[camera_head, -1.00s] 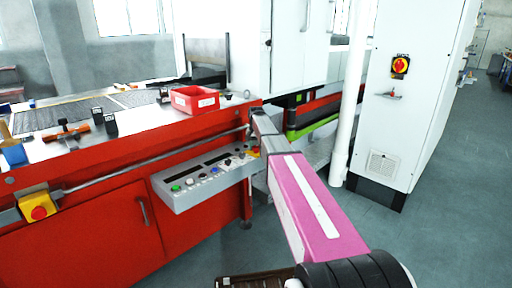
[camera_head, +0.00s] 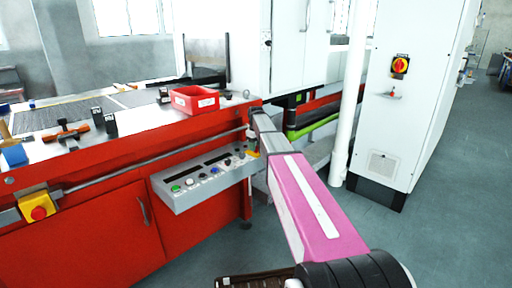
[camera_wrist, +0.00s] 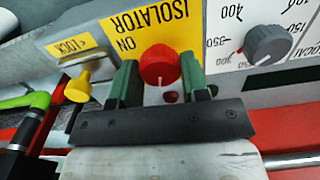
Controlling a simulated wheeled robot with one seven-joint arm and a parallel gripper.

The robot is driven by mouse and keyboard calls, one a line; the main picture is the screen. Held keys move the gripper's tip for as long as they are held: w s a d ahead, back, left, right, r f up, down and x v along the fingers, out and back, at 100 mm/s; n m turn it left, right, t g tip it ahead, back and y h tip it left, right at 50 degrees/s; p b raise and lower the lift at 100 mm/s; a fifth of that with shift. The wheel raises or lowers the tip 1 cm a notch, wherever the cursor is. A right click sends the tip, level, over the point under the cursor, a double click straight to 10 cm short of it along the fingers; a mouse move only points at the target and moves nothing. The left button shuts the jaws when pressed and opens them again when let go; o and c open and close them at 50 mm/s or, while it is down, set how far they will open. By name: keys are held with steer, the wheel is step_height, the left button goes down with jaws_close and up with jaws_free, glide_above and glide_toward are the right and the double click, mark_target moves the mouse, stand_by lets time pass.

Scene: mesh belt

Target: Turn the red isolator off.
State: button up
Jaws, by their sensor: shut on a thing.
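The red isolator (camera_wrist: 159,64) is a round knob on a yellow plate marked ISOLATOR and ON, whose lettering appears upside down in the wrist view. A pale mark on the knob points toward the bottom of the picture. My gripper (camera_wrist: 158,80) has its two green fingers on either side of the knob and is shut on it. In the head view, the yellow plate (camera_head: 254,153) is at the right end of the grey control panel (camera_head: 190,200); my arm hides most of the knob and gripper there.
Beside the isolator are a yellow key marked LOCK (camera_wrist: 78,88) and a grey dial (camera_wrist: 268,45). A red-and-yellow switch (camera_head: 400,64) is on the white cabinet. A red emergency button (camera_head: 39,213) is at far left. A red bin (camera_head: 195,101) stands on the machine top.

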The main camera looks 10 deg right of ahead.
steer(key=shift+n, duration=1.4)
steer(key=o, duration=0.9)
step_height(320, 180, up, 11)
steer(key=shift+f, duration=0.1)
steer(key=s+f+m, duration=0.3)
steer(key=s+f, duration=0.6)
steer(key=s, duration=0.3)
steer(key=s+f+m, duration=0.3)
steer(key=s+f, duration=0.6)
steer(key=s, duration=0.4)
steer(key=s+f+m, duration=0.3)
steer(key=s+f, duration=0.6)
steer(key=s, duration=0.3)
steer(key=shift+s+f, duration=0.15)
steer(key=shift+f, duration=0.15)
